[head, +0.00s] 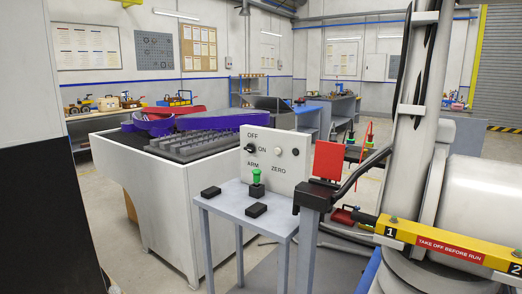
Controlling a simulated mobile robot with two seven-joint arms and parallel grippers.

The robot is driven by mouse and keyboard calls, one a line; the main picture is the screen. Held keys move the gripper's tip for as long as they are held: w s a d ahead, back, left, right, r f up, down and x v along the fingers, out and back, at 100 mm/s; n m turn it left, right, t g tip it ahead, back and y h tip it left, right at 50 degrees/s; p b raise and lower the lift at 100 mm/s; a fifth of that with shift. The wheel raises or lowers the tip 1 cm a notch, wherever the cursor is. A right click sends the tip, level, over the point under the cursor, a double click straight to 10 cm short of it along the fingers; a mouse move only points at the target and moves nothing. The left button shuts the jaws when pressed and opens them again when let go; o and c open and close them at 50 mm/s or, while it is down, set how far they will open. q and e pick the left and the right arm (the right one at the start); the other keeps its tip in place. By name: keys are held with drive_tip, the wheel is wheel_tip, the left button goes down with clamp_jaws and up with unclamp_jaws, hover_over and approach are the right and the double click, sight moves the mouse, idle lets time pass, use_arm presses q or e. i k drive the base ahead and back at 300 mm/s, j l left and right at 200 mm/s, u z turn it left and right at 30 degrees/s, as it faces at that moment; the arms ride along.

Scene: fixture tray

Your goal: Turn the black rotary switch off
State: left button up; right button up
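The black rotary switch (250,148) is on the left part of a white upright control panel (268,170). Neither of my grippers is in view, and nothing touches the switch.
The panel stands on a grey table (228,197) with a green-topped button (257,180) and black blocks (256,210). A red plate (328,160) stands right of it. A large white machine with a yellow bar (450,244) fills the right. A white bench (150,190) stands left.

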sight(250, 148)
drive_tip(key=i+j+z, duration=0.2)
drive_tip(key=z, duration=0.2)
drive_tip(key=i+j+z, duration=0.2)
drive_tip(key=z, duration=0.2)
drive_tip(key=i+j+z, duration=0.1)
drive_tip(key=j, duration=0.25)
drive_tip(key=i+j, duration=0.2)
drive_tip(key=j, duration=0.2)
drive_tip(key=i+j+z, duration=0.15)
drive_tip(key=j, duration=0.2)
drive_tip(key=i+j, duration=0.15)
drive_tip(key=j, duration=0.25)
drive_tip(key=i+j+z, duration=0.15)
drive_tip(key=j, duration=0.2)
